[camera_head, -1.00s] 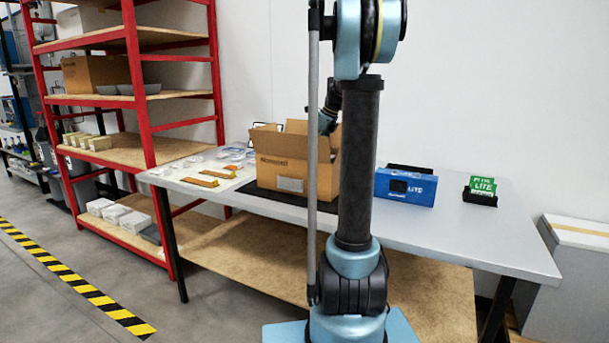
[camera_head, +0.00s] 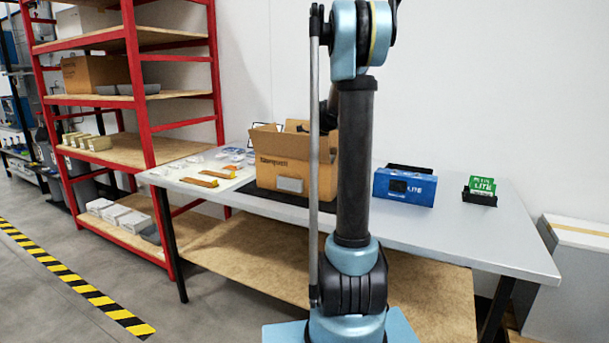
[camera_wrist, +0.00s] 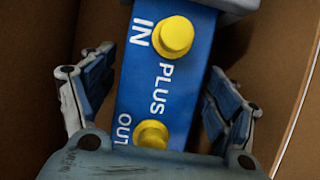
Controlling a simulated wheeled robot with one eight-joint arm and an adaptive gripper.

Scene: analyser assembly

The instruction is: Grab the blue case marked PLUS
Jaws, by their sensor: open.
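The blue case marked PLUS (camera_wrist: 160,72) shows in the wrist view, with white IN, PLUS and OUT lettering and two yellow round caps. It stands inside the brown cardboard box (camera_head: 283,178), whose walls flank it in the wrist view. My gripper (camera_wrist: 159,95) is open, with one finger on each side of the case. Gaps show between the fingers and the case sides. The lower end of the case is hidden behind my gripper's body. In the head view the case is not visible, and my gripper is hidden behind my arm and the box.
The box has raised flaps and stands on a dark mat on the grey table (camera_head: 462,241). A blue LITE box (camera_head: 405,188) stands to its right, and a green PLUS LITE pack (camera_head: 482,186) sits in a black holder. Orange-brown parts (camera_head: 198,182) lie left. A red shelf (camera_head: 141,95) stands left.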

